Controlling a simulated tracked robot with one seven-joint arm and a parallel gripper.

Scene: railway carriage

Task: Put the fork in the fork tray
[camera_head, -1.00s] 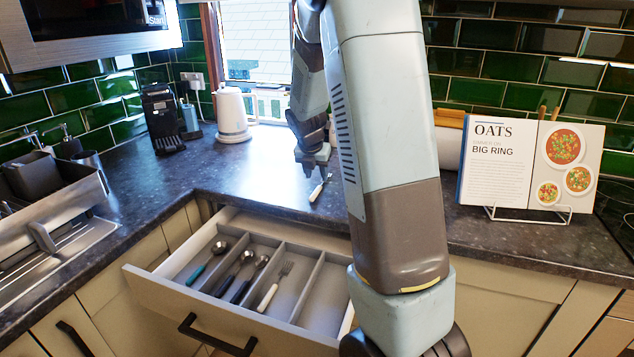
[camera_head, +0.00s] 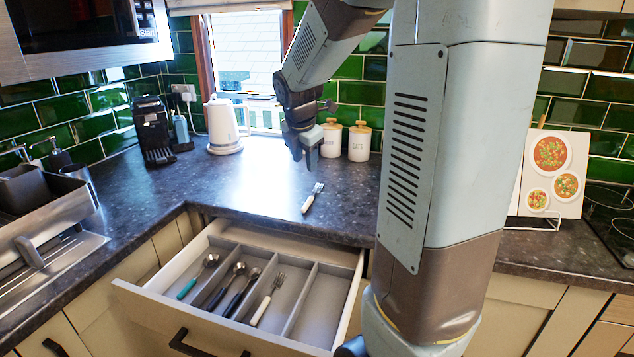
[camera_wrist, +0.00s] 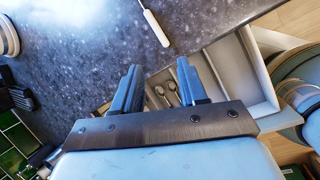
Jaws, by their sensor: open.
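A fork with a white handle (camera_head: 312,198) lies on the dark countertop behind the open drawer. Its white handle (camera_wrist: 156,28) shows at the top of the wrist view. My gripper (camera_head: 310,155) is open and empty, above the counter and apart from the fork; its two fingers (camera_wrist: 160,78) are spread in the wrist view. The open drawer holds a grey divided cutlery tray (camera_head: 314,308). Another white-handled fork (camera_head: 267,300) lies in one compartment, just right of the dark-handled spoons.
A teal-handled spoon (camera_head: 198,275) and two dark-handled spoons (camera_head: 238,285) lie in the tray; its rightmost compartment looks empty. A kettle (camera_head: 222,127), coffee machine (camera_head: 153,130) and canisters (camera_head: 359,141) stand at the back. The counter around the loose fork is clear.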

